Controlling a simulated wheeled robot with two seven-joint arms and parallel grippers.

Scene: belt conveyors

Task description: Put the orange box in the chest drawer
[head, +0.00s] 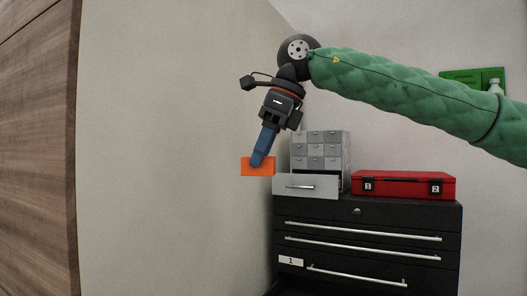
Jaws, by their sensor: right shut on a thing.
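The orange box (247,168) hangs in the air, left of the small grey chest (346,150). My right gripper (257,160) reaches down from above and is shut on the box; its blue fingers cover part of the box's right side. The grey chest stands on a black tool cabinet and has several small drawers. Its wide bottom drawer (325,187) looks pulled out, with a silver handle on its front. The box is just left of and slightly above this drawer front. The inside of the drawer is mostly hidden. My left gripper is out of view.
The black tool cabinet (375,240) has long silver handles and a label "1". A red case (405,186) lies on it, right of the chest. A wooden panel (38,130) fills the left edge. A green crate-like item (470,75) is behind my right arm.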

